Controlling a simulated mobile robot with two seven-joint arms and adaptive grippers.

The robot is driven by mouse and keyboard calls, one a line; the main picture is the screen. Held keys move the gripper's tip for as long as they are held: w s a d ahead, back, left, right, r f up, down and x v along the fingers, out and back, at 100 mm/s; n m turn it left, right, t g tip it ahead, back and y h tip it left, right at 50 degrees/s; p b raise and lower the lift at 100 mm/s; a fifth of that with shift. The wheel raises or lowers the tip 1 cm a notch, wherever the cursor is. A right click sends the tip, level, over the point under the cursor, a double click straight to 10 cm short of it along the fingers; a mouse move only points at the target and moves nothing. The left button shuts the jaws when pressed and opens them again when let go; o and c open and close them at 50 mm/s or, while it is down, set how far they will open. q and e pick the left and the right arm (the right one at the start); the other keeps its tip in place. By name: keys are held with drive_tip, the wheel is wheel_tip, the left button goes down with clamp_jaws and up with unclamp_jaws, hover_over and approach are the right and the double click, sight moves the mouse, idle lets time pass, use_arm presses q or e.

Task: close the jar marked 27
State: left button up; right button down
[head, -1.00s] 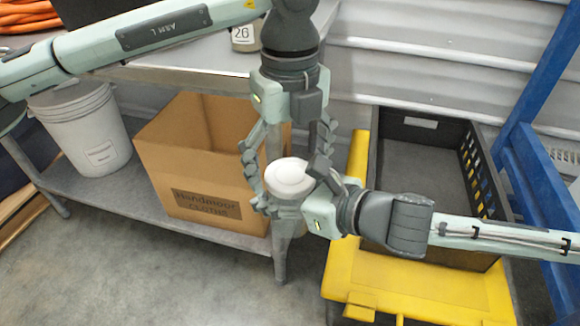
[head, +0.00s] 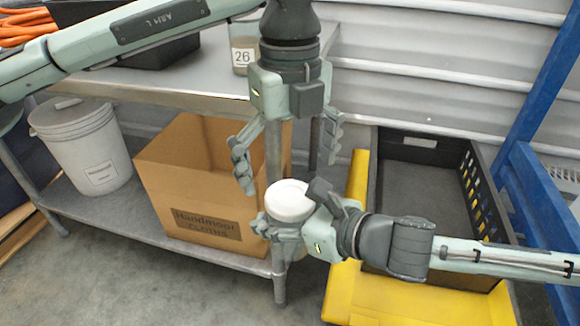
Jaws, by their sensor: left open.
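A jar with a round white lid (head: 289,200) on its top is held roughly upright in my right gripper (head: 285,228). The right gripper is closed around the jar's side; most of the jar body and any number on it are hidden by the fingers. I cannot tell how tightly the lid sits. My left gripper (head: 287,166) points down above the lid, fingers spread wide, empty and clear of the lid. Another jar, marked 26 (head: 243,56), stands on the grey table (head: 190,82), partly behind my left arm.
Below the table, a lidded white bucket (head: 88,145) and an open cardboard box (head: 205,195) stand on the lower shelf (head: 130,232). A black crate (head: 425,170) on a yellow cart (head: 400,305) is behind my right arm. A blue frame (head: 535,190) stands at right.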

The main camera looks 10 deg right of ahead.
use_arm(q)
wheel_tip(320, 180, up, 12)
idle(0.4)
idle(0.5)
